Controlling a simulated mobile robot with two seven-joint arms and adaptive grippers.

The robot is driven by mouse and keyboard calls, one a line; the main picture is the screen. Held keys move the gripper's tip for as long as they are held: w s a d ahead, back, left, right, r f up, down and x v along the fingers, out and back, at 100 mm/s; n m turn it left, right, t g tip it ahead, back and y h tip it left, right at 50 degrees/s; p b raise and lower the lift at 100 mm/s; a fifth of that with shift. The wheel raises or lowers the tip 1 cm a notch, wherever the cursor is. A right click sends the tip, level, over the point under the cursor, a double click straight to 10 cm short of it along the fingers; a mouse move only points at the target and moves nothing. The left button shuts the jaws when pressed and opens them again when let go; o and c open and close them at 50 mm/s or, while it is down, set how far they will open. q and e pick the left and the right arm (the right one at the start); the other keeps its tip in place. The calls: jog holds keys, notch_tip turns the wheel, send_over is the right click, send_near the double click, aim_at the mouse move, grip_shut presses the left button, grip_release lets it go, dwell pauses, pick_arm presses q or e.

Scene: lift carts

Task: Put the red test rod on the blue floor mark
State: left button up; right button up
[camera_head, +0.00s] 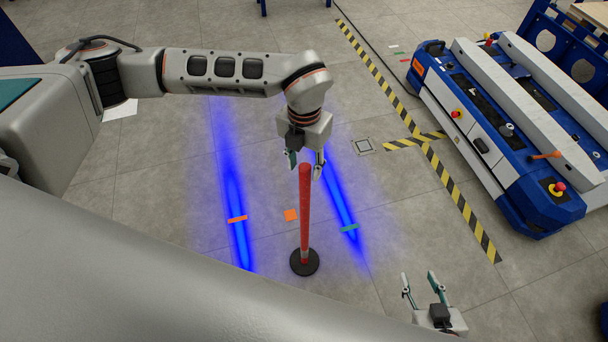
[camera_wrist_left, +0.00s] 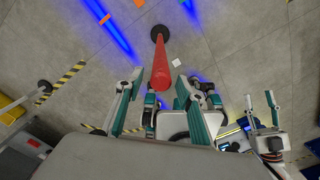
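The red test rod (camera_head: 305,215) stands upright on a round black base (camera_head: 304,262) on the grey floor. My left gripper (camera_head: 305,162) is open at the rod's top. In the left wrist view the rod (camera_wrist_left: 160,62) shows between the spread fingers (camera_wrist_left: 160,80), with visible gaps on both sides. My right gripper (camera_head: 422,284) is open and empty at the lower right. Two glowing blue stripes lie on the floor, one left (camera_head: 236,200) and one right (camera_head: 340,205) of the rod. I cannot tell which blue patch is the floor mark.
An orange square (camera_head: 291,215) lies just left of the rod. An orange strip (camera_head: 237,219) and a teal strip (camera_head: 349,227) cross the blue stripes. Yellow-black tape (camera_head: 455,195) runs before a blue and white lift cart (camera_head: 500,130) at right.

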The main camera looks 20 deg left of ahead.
pick_arm(q)
jog(key=shift+r, duration=1.9)
